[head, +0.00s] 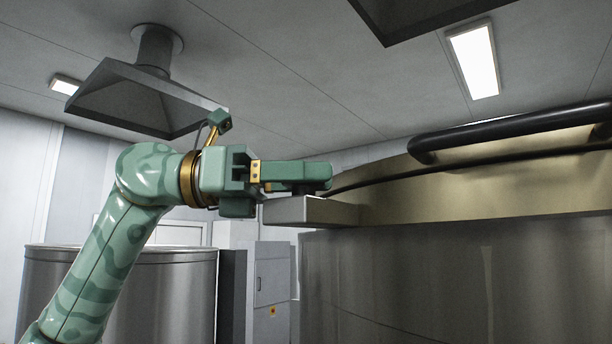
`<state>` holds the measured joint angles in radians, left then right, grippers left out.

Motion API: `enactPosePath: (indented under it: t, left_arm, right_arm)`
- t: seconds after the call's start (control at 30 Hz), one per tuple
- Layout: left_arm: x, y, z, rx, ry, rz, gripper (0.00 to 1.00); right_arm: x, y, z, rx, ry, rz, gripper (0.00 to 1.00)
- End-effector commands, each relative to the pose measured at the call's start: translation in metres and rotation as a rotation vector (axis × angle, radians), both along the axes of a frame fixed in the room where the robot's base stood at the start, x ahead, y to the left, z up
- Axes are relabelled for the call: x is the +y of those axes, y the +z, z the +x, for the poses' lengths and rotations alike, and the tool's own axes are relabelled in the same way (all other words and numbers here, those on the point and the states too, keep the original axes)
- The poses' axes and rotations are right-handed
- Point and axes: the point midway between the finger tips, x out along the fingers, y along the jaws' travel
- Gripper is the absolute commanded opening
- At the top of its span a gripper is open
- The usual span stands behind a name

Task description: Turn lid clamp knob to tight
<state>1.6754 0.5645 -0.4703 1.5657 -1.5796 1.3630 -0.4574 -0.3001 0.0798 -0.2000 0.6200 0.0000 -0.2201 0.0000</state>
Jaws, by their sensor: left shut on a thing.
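My left gripper (312,178), green with brass-coloured parts, is at the near left edge of the big vat's lid (480,192). It is shut on the lid clamp knob, which the fingers hide almost wholly; only a dark bit shows below them. A pale metal clamp block (300,211) juts out from the lid's edge right under the fingers. The knob's turn position cannot be told from this view. My right gripper is not in view.
The large steel vat (420,285) fills the lower right, with a black bar handle (520,128) on its lid. A second steel drum (120,290) stands behind my left arm. A grey cabinet (273,285) is between them. An exhaust hood (140,98) hangs above.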

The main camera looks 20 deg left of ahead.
Motion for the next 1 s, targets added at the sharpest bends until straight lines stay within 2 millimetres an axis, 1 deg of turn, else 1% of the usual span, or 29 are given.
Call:
enactPosePath:
  t: [0.17,0.5,0.7,0.83,1.0]
  left_arm:
    - [0.000,0.002,0.001,0.004,-0.046,0.000,0.20]
    - [0.001,0.006,0.001,0.005,-0.265,-0.002,0.20]
    - [0.001,0.005,0.000,0.004,-0.392,-0.002,0.20]
    - [0.001,0.004,0.000,0.002,-0.452,-0.004,0.20]
    - [0.001,0.003,0.000,0.000,-0.503,-0.003,0.20]
  right_arm:
    - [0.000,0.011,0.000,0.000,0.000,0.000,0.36]
    - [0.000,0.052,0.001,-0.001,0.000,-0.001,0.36]
    - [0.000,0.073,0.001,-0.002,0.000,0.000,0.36]
    - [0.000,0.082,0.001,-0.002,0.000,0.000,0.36]
    - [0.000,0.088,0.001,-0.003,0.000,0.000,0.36]
